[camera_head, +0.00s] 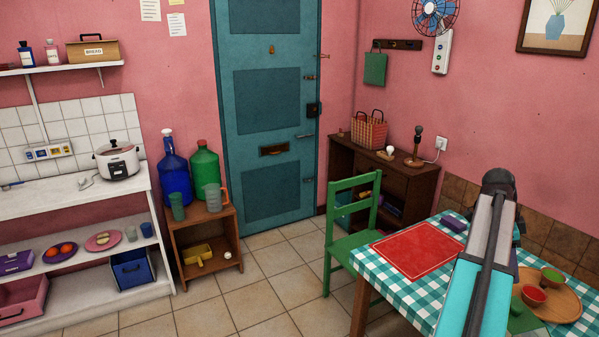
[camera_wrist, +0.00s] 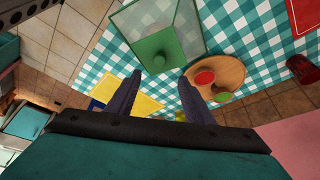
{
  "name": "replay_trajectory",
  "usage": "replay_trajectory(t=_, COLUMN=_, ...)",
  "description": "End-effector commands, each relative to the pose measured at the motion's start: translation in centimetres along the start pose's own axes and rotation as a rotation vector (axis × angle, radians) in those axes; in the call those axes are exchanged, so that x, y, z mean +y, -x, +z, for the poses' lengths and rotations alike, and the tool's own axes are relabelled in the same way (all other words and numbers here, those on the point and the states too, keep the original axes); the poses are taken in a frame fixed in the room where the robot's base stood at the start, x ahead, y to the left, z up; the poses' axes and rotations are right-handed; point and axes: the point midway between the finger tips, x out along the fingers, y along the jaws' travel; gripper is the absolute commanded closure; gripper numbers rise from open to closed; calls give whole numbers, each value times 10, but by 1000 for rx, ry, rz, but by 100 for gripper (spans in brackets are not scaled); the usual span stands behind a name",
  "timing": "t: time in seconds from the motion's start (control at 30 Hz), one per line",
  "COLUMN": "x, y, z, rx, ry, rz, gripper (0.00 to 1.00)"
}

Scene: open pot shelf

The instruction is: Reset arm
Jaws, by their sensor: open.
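My gripper (camera_wrist: 160,78) shows in the wrist view with its two dark fingers spread apart and nothing between them. It hangs over the table with the teal checked cloth (camera_wrist: 222,22). Past the fingertips is a clear-sided box (camera_wrist: 150,22) with a green patch at one end. A round wooden board (camera_wrist: 232,68) with a red bowl (camera_wrist: 204,77) and a green bowl (camera_wrist: 222,97) is to the right of the fingers. In the head view my arm rises at the right in front of the table; the gripper's fingers cannot be made out there.
A red mat (camera_head: 418,250) and a purple box (camera_head: 453,223) lie on the table. A green chair (camera_head: 352,240) stands at its left. A low crate (camera_head: 204,240) and white shelves (camera_head: 80,205) stand farther left. The tiled floor (camera_head: 255,290) between is clear.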

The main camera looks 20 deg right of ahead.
Motion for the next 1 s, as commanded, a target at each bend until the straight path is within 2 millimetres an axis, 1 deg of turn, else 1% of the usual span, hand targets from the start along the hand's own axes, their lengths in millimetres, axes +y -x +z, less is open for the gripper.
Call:
replay_trajectory(t=0.07, x=-2, y=3, z=8, rx=0, ry=12, rz=-5, gripper=53)
replay_trajectory(t=0.17, x=-7, y=4, z=26, rx=-1, ry=39, rz=-7, gripper=53)
replay_trajectory(t=0.27, x=-12, y=0, z=56, rx=-4, ry=84, rz=-1, gripper=53)
replay_trajectory(t=0.37, x=-16, y=-10, z=95, rx=-7, ry=142, rz=13, gripper=53)
replay_trajectory(t=0.4, x=-16, y=-14, z=112, rx=-8, ry=167, rz=20, gripper=53)
replay_trajectory(t=0.47, x=-14, y=-22, z=137, rx=-9, ry=204, rz=31, gripper=53)
replay_trajectory(t=0.5, x=-13, y=-27, z=154, rx=-9, ry=230, rz=39, gripper=53)
replay_trajectory(t=0.57, x=-9, y=-35, z=179, rx=-9, ry=267, rz=51, gripper=53)
replay_trajectory(t=0.6, x=-6, y=-41, z=195, rx=-10, ry=292, rz=60, gripper=53)
replay_trajectory(t=0.67, x=0, y=-50, z=219, rx=-11, ry=328, rz=72, gripper=53)
replay_trajectory(t=0.7, x=4, y=-55, z=234, rx=-11, ry=352, rz=80, gripper=53)
replay_trajectory(t=0.77, x=12, y=-64, z=257, rx=-12, ry=387, rz=92, gripper=53)
replay_trajectory(t=0.8, x=17, y=-70, z=272, rx=-12, ry=411, rz=100, gripper=53)
replay_trajectory(t=0.87, x=25, y=-78, z=293, rx=-13, ry=445, rz=111, gripper=53)
replay_trajectory(t=0.9, x=32, y=-84, z=307, rx=-14, ry=469, rz=118, gripper=53)
replay_trajectory(t=1.0, x=49, y=-99, z=341, rx=-16, ry=531, rz=135, gripper=53)
